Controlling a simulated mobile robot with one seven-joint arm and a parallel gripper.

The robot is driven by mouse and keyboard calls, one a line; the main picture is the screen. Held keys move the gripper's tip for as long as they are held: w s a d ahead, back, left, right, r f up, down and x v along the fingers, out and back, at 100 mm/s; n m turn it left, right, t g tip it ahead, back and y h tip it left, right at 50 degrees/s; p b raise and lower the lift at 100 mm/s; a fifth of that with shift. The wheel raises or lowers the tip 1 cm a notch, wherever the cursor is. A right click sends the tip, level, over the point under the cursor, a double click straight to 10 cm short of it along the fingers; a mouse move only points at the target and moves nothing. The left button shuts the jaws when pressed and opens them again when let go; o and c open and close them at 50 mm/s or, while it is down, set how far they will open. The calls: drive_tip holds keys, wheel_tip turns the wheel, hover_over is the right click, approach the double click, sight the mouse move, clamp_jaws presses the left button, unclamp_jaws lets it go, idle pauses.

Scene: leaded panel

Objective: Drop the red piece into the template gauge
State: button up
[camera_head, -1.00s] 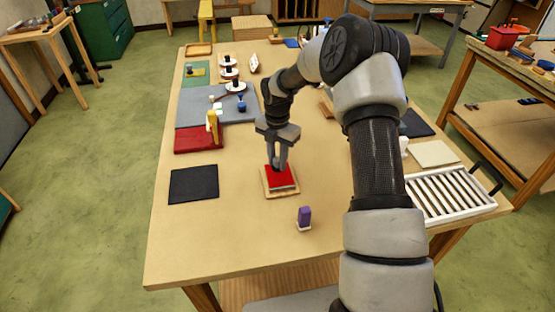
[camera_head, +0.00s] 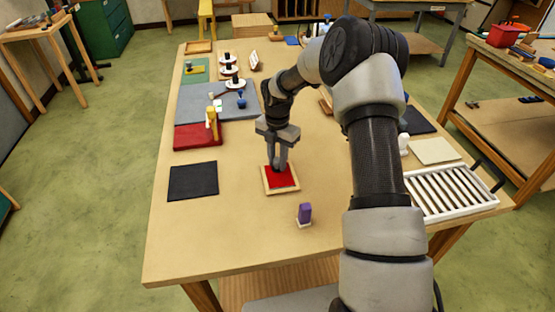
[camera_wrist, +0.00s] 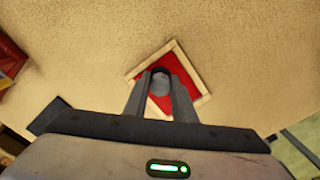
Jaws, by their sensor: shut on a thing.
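The red piece (camera_head: 281,183) is a flat red plate. It lies within the pale wooden rim of the square template gauge (camera_head: 283,192) at the table's middle. In the wrist view the red piece (camera_wrist: 190,84) shows around my fingers, with the gauge rim (camera_wrist: 150,58) around it. My gripper (camera_head: 280,167) points down over it. In the wrist view my gripper (camera_wrist: 160,85) is shut on a grey, round-ended grip at the red piece. The fingers hide part of the red face. I cannot tell whether it rests fully on the gauge floor.
A white slatted rack (camera_head: 452,193) is at the right. The front left of the table is clear.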

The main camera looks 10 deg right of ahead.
drive_tip(key=o, duration=1.1)
drive_tip(key=shift+f, duration=0.1)
wheel_tip(320, 180, up, 18)
drive_tip(key=shift+f, duration=0.25)
drive_tip(key=s+r+m+t+h, duration=0.1)
drive_tip(key=s+r+m+t, duration=0.2)
drive_tip(key=s+r+m, duration=1.1)
drive_tip(key=s+m+t, duration=0.1)
drive_tip(key=s+m, duration=0.3)
drive_tip(key=s, duration=0.2)
drive_tip(key=s+m, duration=0.4)
drive_tip(key=s, duration=0.2)
drive_tip(key=s+f+m+t+y, duration=0.1)
drive_tip(key=s+m, duration=0.4)
drive_tip(key=s, duration=0.2)
drive_tip(key=shift+s+a+f+t, duration=0.1)
drive_tip(key=shift+t, duration=0.2)
